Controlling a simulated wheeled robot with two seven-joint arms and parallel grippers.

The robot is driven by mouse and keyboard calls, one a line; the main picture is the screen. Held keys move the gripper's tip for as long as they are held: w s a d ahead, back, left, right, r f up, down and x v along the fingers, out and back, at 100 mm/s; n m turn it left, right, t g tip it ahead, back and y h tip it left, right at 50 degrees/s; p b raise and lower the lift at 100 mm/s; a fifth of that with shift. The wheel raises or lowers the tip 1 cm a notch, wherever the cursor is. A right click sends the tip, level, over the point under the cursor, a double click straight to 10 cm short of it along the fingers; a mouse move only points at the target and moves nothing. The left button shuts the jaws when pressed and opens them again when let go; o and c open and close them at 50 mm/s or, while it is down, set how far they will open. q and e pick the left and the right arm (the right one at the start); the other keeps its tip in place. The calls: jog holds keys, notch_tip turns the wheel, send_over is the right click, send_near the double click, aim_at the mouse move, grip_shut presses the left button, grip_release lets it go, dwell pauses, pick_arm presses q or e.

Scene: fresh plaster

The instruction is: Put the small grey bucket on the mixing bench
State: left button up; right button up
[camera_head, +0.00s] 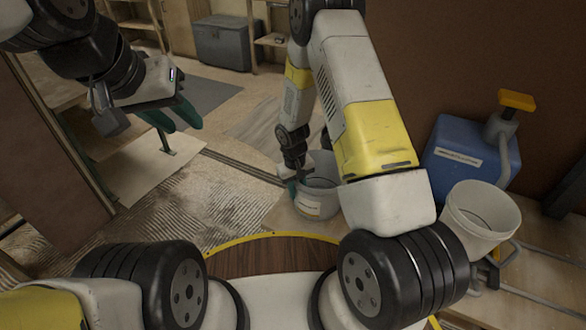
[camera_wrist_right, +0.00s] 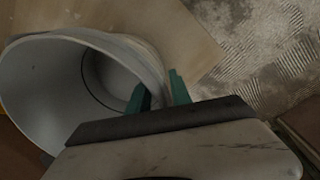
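The small grey bucket (camera_head: 318,203) stands upright on a light board, with a pale label on its side. My right gripper (camera_head: 291,188) is at its left rim. In the right wrist view the bucket (camera_wrist_right: 40,85) shows its open mouth. One teal finger of my right gripper (camera_wrist_right: 158,92) is inside the bucket and the other is outside, with the wall filling the narrow gap between them. My left gripper (camera_head: 174,117) is empty and raised at the left, its teal fingers apart. I cannot tell which surface is the mixing bench.
A blue canister (camera_head: 460,150) and a larger whitish bucket (camera_head: 478,220) stand at the right by slatted wood (camera_head: 540,255). A grey chest (camera_head: 222,43) and shelves are at the back. The ridged, plaster-streaked floor (camera_head: 190,190) left of the bucket is clear.

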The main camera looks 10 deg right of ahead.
jog(key=shift+r, duration=0.1)
jog(key=s+d+r+m+t+y, duration=0.1)
jog(key=s+d+r, duration=0.15)
jog(key=r, duration=1.35)
jog(key=s+d+r+m+t+y, duration=0.15)
jog(key=s+r, duration=0.25)
jog(key=r, duration=1.1)
jog(key=s+d+r+t, duration=0.1)
jog(key=s+r+t, duration=0.2)
jog(key=s+r, duration=0.8)
jog(key=s+m, duration=0.1)
jog(key=s, duration=0.3)
jog(key=shift+d+r, duration=0.35)
jog(key=shift+d, duration=0.05)
jog(key=shift+s+t+y, duration=0.1)
jog(key=shift+t+y, duration=0.15)
